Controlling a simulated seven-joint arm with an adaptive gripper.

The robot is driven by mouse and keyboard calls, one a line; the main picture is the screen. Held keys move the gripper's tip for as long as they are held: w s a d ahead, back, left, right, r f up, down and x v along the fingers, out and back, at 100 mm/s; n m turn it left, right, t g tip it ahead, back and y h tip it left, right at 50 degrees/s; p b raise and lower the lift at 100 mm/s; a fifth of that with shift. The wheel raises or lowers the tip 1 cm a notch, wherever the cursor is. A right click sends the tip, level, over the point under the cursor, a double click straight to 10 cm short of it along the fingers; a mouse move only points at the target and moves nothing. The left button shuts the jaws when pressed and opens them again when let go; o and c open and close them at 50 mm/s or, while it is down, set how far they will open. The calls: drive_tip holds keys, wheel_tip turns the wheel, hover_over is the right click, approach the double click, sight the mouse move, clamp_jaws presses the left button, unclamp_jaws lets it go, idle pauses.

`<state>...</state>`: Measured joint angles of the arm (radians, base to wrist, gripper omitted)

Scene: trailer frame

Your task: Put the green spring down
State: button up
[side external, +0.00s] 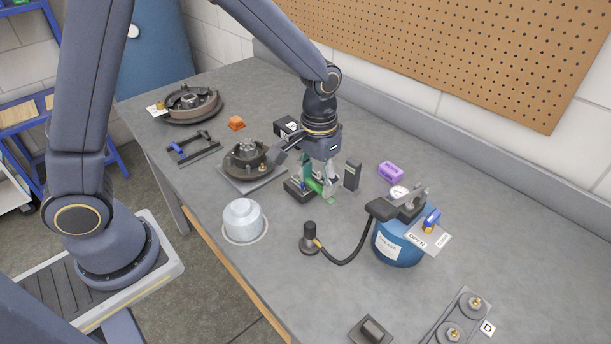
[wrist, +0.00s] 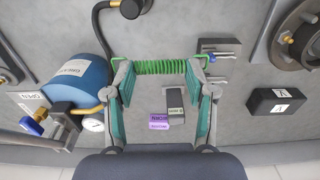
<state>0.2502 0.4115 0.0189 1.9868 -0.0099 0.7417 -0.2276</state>
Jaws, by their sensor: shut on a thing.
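The green spring (wrist: 165,67) lies lengthwise between the two teal-padded fingertips of my gripper (wrist: 163,75) in the wrist view. The fingers are spread wide and hold the spring at its two ends. In the side external view, the green spring (side external: 314,185) shows low under my gripper (side external: 318,182), close to the bench top, partly hidden by the fingers. I cannot tell whether it touches the bench or a dark block beside it.
A dark stand (side external: 352,174) and a purple block (side external: 390,171) are right of my gripper. A brake drum assembly (side external: 249,158) is on the left. A blue grease tank (side external: 398,246) with a hose stands front right. A silver cap (side external: 241,216) stands front left.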

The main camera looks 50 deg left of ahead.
drive_tip(key=w+d+f, duration=0.1)
drive_tip(key=w+f, duration=0.2)
drive_tip(key=w, duration=0.4)
hover_over(358, 205)
wheel_tip(358, 205, down, 6)
drive_tip(key=shift+s+f, duration=0.15)
drive_tip(key=shift+f, duration=1.65)
drive_tip(key=shift+f, duration=0.15)
drive_tip(key=o, duration=1)
